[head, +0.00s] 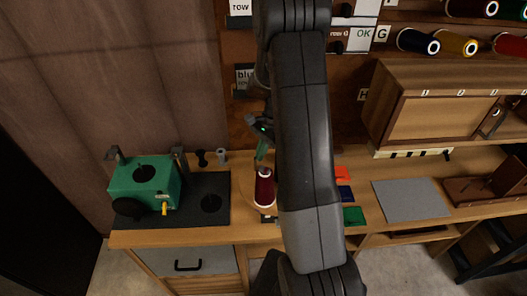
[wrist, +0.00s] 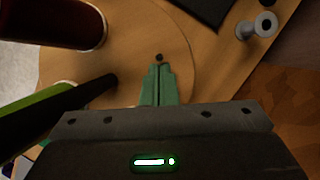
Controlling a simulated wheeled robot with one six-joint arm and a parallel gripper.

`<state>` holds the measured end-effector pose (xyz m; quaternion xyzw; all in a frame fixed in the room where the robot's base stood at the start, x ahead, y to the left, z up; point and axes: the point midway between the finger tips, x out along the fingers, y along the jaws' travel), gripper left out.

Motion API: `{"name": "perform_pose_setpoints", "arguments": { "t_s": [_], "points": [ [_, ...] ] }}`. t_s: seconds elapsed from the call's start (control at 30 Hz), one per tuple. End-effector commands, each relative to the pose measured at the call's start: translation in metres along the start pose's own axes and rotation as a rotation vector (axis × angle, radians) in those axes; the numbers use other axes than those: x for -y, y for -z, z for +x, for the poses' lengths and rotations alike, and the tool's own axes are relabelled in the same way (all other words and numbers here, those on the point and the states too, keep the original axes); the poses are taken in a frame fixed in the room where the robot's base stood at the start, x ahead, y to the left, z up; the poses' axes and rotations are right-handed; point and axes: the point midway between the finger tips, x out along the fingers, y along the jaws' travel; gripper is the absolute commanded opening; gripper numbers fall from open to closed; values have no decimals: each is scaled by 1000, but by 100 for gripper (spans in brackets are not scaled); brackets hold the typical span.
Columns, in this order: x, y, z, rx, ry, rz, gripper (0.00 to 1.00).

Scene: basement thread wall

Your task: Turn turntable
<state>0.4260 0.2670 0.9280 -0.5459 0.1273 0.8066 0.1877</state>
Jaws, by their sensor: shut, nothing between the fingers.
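The turntable (wrist: 130,45) is a round wooden disc in the wrist view, its curved edge showing against the bench. A small dark peg or hole (wrist: 159,57) is on it just beyond my fingertips. A dark red spool (wrist: 60,22) stands on the disc at upper left; it also shows in the head view (head: 264,188). A black rod (wrist: 75,108) and a green spool-like thing (wrist: 30,130) are at the left. My gripper (wrist: 159,72) has green fingers shut together, empty, over the disc. In the head view my gripper (head: 261,153) is above and behind the red spool, and my arm hides most of the disc.
A green machine (head: 146,184) stands on a black mat (head: 218,188) at the left. A small grey spool (wrist: 265,25) is on the bench at upper right in the wrist view. A grey mat (head: 410,200) and a wooden cabinet (head: 440,103) are to the right.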

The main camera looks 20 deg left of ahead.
Motion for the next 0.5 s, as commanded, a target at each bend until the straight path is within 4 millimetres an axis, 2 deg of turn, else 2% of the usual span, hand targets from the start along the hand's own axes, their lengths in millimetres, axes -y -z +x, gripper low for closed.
{"name": "perform_pose_setpoints", "arguments": {
  "t_s": [0.5],
  "points": [
    [-3, -18, 8, 0, -96, -242, 0]
  ]
}}
